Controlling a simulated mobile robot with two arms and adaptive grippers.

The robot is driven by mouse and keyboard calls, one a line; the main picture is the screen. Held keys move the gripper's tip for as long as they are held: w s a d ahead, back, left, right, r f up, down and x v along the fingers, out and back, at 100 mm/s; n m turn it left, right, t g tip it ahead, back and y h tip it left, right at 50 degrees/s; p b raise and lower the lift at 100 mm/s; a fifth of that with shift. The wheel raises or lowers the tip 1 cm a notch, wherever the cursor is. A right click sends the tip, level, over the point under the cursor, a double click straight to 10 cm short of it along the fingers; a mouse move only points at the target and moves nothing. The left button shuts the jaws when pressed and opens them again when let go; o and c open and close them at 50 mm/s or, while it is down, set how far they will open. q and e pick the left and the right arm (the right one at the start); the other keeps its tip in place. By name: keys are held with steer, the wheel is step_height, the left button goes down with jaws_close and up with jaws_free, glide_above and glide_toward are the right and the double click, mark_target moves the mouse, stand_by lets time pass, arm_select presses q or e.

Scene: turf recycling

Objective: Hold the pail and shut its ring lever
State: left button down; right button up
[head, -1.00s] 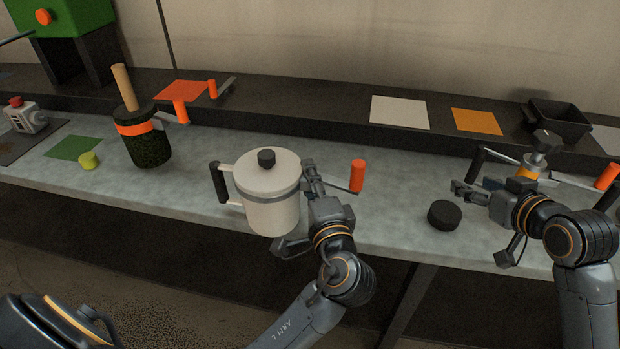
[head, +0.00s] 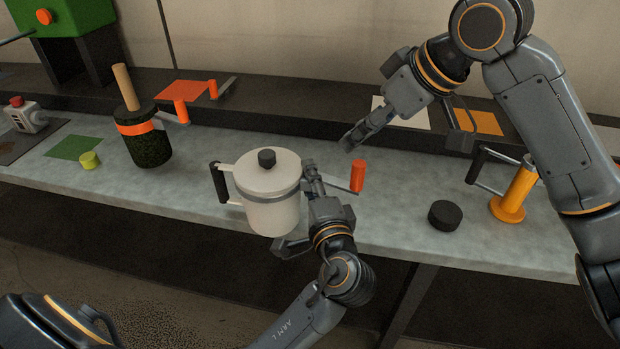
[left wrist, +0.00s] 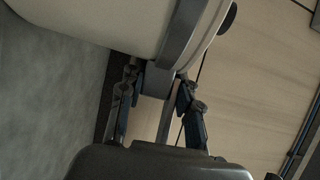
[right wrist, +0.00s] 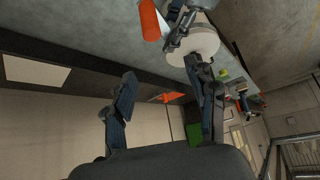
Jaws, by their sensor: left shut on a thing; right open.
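The white pail (head: 270,213) stands on the grey bench with a lid, a black knob and a black side handle. A grey ring runs around its rim. The ring lever (head: 357,175), with an orange grip, sticks out to the right, away from the pail wall. My right gripper (head: 354,138) is open and empty, above and behind the orange grip. The right wrist view shows the grip (right wrist: 152,22) beyond the fingers.
A black puck (head: 445,215) and an orange cylinder (head: 515,192) with a black-handled frame stand to the right. A dark green turf-covered container (head: 149,150) with an orange band stands to the left.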

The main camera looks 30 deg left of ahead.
mark_target(361, 164)
steer(key=shift+f, duration=3.25)
steer(key=c, duration=1)
steer(key=shift+o, duration=0.2)
steer(key=shift+s+a+m+t, duration=0.2)
steer(key=shift+s+m, duration=0.25)
steer(key=shift+s, duration=0.25)
steer(key=shift+s+a+m+t, duration=0.1)
steer(key=shift+s+m+t, duration=0.1)
steer(key=shift+s+m, duration=0.4)
steer(key=shift+s, duration=0.1)
